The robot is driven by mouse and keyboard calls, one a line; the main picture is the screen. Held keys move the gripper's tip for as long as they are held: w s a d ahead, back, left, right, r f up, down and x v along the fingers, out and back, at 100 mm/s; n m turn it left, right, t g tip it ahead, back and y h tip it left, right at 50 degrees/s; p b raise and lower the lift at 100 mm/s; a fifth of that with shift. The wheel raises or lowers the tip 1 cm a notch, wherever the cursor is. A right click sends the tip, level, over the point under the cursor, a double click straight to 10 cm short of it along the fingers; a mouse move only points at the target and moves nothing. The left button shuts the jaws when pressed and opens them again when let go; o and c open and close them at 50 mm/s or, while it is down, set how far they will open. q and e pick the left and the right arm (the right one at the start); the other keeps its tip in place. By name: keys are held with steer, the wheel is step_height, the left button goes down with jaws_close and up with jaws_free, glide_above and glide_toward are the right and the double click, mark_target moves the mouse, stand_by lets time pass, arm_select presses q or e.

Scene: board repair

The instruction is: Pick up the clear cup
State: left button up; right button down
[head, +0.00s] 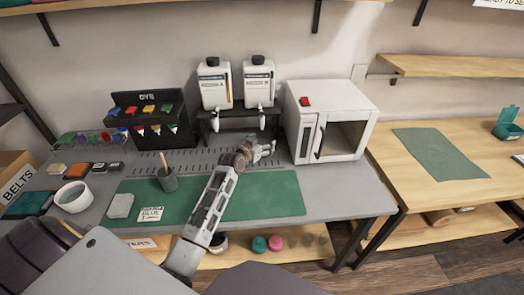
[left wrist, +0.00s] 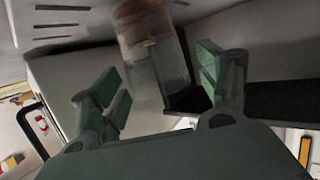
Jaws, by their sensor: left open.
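The clear cup (left wrist: 165,55) shows in the left wrist view as a see-through cylinder with a brownish end near the top of the picture. It lies between and just beyond the two green fingers of my left gripper (left wrist: 158,85), which are open. I see no finger closed on it. In the head view my left gripper (head: 265,149) reaches over the back of the grey bench, below the two white dispensers and left of the white cabinet. I cannot make out the cup clearly there. My right gripper is not in view.
Two white dispensers (head: 214,87) stand on a black stand behind the gripper. The white cabinet (head: 335,100) is close on the right. A green mat (head: 275,198), a dark cup with a stick (head: 168,180) and a white bowl (head: 74,196) are on the bench.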

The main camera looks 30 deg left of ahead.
arm_select(q)
steer(key=shift+c, duration=0.3)
steer(key=c, duration=1.2)
steer(key=shift+r, duration=0.35)
